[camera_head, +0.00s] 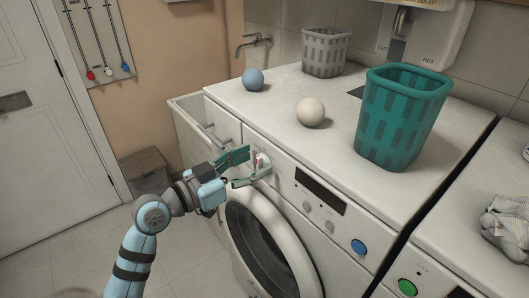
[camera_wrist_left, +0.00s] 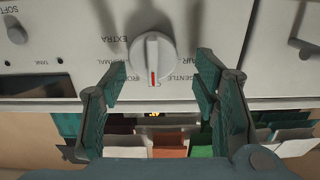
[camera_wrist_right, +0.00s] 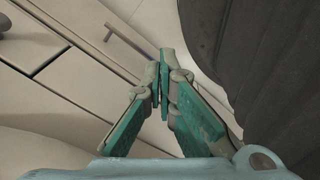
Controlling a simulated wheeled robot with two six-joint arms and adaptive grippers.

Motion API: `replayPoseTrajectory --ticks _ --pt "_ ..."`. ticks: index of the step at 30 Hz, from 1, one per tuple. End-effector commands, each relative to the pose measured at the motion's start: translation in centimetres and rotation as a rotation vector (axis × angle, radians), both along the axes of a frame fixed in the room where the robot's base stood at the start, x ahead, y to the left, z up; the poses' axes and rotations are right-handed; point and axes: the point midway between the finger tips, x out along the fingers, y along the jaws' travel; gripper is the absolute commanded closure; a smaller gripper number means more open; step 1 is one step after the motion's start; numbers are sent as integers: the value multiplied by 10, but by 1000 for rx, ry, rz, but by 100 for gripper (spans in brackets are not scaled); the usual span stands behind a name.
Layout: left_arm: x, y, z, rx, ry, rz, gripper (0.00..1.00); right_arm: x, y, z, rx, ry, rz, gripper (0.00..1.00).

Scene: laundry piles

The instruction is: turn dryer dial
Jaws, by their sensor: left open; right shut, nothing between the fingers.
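The dryer dial (camera_wrist_left: 153,58) is a round white knob with a raised grip and a red mark, on the white control panel with printed words around it. In the head view the dial (camera_head: 262,162) is partly hidden by my left gripper (camera_head: 244,166). My left gripper (camera_wrist_left: 164,82) is open, its fingers at either side of the lower part of the dial, with gaps showing on both sides. My right gripper (camera_wrist_right: 163,82) is shut and empty in the right wrist view, near a pale front with a handle. It does not show in the head view.
On the machine top (camera_head: 262,108) stand a teal basket (camera_head: 398,115), a grey basket (camera_head: 325,52), a blue ball (camera_head: 253,79) and a white ball (camera_head: 310,112). The panel has a dark display (camera_head: 319,194) and a blue button (camera_head: 358,246). A round door (camera_head: 262,250) is below.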

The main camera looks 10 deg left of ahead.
Motion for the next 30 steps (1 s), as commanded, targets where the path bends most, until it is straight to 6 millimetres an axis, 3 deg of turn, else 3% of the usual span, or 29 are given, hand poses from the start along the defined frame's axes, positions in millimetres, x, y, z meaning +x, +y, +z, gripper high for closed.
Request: replayPoseTrajectory --ticks 6,15,30 --pt "3 -10 -1 -2 1 -18 45 0 0 -1 0 0 0 100" --pt "3 -12 -1 -2 1 -22 91 -2 0 -1 0 3 0 100" --pt "4 -9 0 -103 87 -18 91 -2 1 10 1 3 0 100"
